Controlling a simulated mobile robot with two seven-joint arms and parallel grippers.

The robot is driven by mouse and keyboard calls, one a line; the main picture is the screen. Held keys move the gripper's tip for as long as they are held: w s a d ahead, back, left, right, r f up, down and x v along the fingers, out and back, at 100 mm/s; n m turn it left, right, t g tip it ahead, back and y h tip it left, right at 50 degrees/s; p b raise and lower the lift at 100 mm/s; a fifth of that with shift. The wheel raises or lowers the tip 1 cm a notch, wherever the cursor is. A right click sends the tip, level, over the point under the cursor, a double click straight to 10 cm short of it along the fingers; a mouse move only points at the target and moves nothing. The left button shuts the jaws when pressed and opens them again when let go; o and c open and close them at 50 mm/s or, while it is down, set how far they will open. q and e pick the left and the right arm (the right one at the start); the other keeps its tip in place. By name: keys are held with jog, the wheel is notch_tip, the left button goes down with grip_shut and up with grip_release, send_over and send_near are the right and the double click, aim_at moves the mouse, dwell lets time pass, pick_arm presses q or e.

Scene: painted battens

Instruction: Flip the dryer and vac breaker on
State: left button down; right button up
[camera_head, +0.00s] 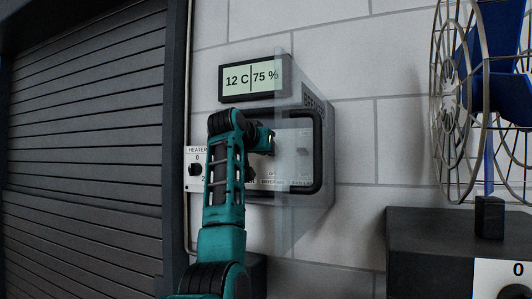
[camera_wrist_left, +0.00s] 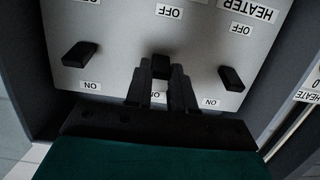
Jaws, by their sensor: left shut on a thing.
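The grey breaker box (camera_head: 318,150) is on the wall, with its clear door swung open. In the left wrist view, which looks upside down, its panel (camera_wrist_left: 120,25) holds three dark switches, each between OFF and ON labels. My left gripper (camera_wrist_left: 160,75) is shut on the middle switch (camera_wrist_left: 160,65), near an ON label. This switch's own name is out of that view. The heater switch (camera_wrist_left: 235,78) is to its right, and another switch (camera_wrist_left: 80,54) is to its left. My left gripper (camera_head: 268,141) also shows at the box in the head view. My right gripper is not in view.
A display (camera_head: 252,78) reading 12 C and 75 % is above the box. A heater dial plate (camera_head: 196,168) is left of it. A dark shutter (camera_head: 85,150) fills the left. A caged fan (camera_head: 480,100) stands on a dark block (camera_head: 430,245) at right.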

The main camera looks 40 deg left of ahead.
pick_arm(q)
jog(key=shift+r, duration=0.15)
dwell(0.4)
jog(key=c, duration=1)
grip_release()
jog(key=shift+o, duration=0.2)
jog(key=b+v, duration=0.3)
jog(key=v, duration=0.9)
jog(key=shift+s+r, duration=0.3)
jog(key=shift+r, duration=0.05)
jog(key=shift+f, duration=0.1)
